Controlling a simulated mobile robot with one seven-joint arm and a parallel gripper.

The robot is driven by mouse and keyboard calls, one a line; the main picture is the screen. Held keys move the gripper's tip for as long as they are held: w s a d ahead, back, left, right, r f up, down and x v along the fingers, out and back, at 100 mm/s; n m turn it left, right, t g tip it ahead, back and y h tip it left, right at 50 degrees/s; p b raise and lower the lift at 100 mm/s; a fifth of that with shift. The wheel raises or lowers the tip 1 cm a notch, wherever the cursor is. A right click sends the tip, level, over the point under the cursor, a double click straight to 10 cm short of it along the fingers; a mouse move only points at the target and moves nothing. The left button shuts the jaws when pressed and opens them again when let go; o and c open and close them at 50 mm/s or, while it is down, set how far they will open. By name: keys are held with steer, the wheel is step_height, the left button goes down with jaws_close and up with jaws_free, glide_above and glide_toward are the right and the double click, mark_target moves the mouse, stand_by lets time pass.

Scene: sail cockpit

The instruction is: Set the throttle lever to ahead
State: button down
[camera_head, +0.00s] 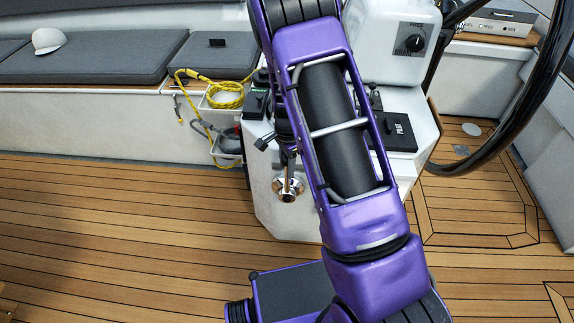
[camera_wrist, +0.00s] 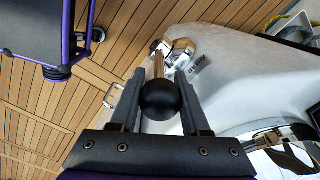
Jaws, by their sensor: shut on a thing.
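The throttle lever has a round black knob (camera_wrist: 160,100) on a thin stem. The stem rises from a chrome base on the side of the white console; this base also shows in the head view (camera_head: 287,190), low on the console. My gripper (camera_wrist: 160,75) has its two dark fingers on either side of the knob, shut on it. In the head view my purple arm covers much of the console, and the knob and fingers are mostly hidden.
The white console (camera_head: 275,215) carries a black panel marked PILOT (camera_head: 399,133) and a knob panel (camera_head: 408,40). A dark steering wheel (camera_head: 515,125) curves at right. A yellow rope (camera_head: 222,92) hangs left of the console. The teak deck (camera_head: 110,220) at left is clear.

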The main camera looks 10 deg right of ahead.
steer(key=shift+w, duration=0.1)
stand_by(0.3)
steer(key=a+h+p, duration=0.1)
steer(key=w+a+h, duration=0.1)
steer(key=a, duration=0.1)
steer(key=a+f+g+h+p, duration=0.1)
steer(key=a+h, duration=0.1)
steer(key=shift+w+a+p, duration=0.15)
steer(key=shift+w+p, duration=0.2)
steer(key=shift+c, duration=2.2)
jaws_free()
steer(key=shift+r, duration=0.15)
steer(key=p+v, duration=0.1)
steer(key=v, duration=1.6)
steer(key=shift+w+p, duration=0.15)
steer(key=shift+p, duration=0.25)
